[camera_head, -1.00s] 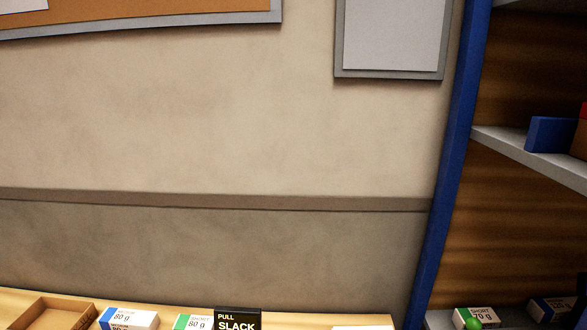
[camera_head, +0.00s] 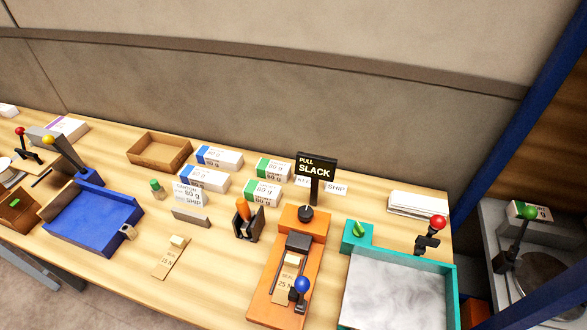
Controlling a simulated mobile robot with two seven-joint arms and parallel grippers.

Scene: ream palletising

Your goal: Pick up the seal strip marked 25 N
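A flat tan seal strip (camera_head: 168,262) marked 25 N lies on the wooden table (camera_head: 215,275), left of the orange fixture, with a small pale block at its far end. A second tan strip (camera_head: 286,287), also seemingly marked 25 N, lies in the orange fixture (camera_head: 262,300), with a pale block at its far end. The fixture has a blue-knobbed lever (camera_head: 301,284) at its right side and a black sign reading PULL SLACK (camera_head: 316,167) behind it. Neither of my grippers is in view.
A blue tray (camera_head: 95,222) stands left of the loose strip, and a teal-rimmed tray (camera_head: 400,259) stands right of the fixture. Several ream packs (camera_head: 203,178), an open wooden box (camera_head: 160,151) and an orange-handled tool (camera_head: 243,211) stand behind. Bare table surrounds the loose strip.

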